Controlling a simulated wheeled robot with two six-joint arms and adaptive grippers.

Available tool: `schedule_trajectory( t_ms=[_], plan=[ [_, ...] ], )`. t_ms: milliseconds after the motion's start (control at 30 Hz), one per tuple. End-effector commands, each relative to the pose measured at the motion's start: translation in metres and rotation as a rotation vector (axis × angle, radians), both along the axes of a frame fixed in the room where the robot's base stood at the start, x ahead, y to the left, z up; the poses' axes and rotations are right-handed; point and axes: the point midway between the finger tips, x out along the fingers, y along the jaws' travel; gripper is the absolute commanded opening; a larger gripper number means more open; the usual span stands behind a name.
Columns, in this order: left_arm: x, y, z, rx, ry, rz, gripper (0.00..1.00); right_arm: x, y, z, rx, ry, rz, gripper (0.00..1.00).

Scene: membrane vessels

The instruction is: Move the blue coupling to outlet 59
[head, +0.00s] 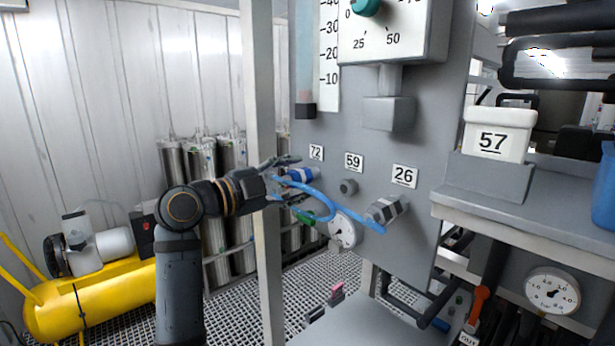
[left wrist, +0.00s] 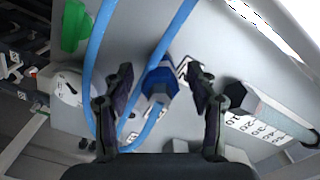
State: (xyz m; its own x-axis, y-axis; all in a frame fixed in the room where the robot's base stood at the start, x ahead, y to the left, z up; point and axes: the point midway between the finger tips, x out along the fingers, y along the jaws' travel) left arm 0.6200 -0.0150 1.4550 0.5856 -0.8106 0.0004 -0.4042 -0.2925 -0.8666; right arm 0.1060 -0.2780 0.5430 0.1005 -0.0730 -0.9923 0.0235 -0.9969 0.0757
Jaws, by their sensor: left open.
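The blue coupling (head: 301,174) sits on the grey panel under label 72 (head: 316,152). It also shows in the left wrist view (left wrist: 158,84), between my fingers. My left gripper (head: 287,178) is open around or just in front of the coupling; fingers (left wrist: 159,76) stand on both sides with gaps visible. My right gripper is not in view.
A round gauge (head: 343,231) and a green part (head: 305,217) lie below. A white post (head: 262,120) stands beside my left arm. A box marked 57 (head: 497,135) is at right.

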Motion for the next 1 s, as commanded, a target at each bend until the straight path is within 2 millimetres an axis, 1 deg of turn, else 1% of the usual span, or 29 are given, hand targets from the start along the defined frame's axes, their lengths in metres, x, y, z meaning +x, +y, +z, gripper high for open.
schedule_trajectory(
  t_ms=[200, 467, 867, 900, 1000],
  plan=[
    [0.0000, 0.0000, -0.0015, 0.000, 0.000, 0.000, 0.58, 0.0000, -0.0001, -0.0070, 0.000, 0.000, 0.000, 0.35],
    [0.0001, 0.0000, -0.0003, 0.000, 0.000, 0.000, 0.58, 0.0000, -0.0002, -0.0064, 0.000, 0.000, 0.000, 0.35],
    [0.0000, 0.0000, -0.0004, 0.000, 0.000, 0.000, 0.03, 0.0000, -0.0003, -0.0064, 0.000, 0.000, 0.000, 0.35],
    [0.0000, 0.0000, -0.0004, 0.000, 0.000, 0.000, 0.00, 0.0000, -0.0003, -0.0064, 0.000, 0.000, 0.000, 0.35],
    [0.0000, 0.0000, -0.0004, 0.000, 0.000, 0.000, 0.00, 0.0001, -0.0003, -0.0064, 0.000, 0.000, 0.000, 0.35]
  ],
)
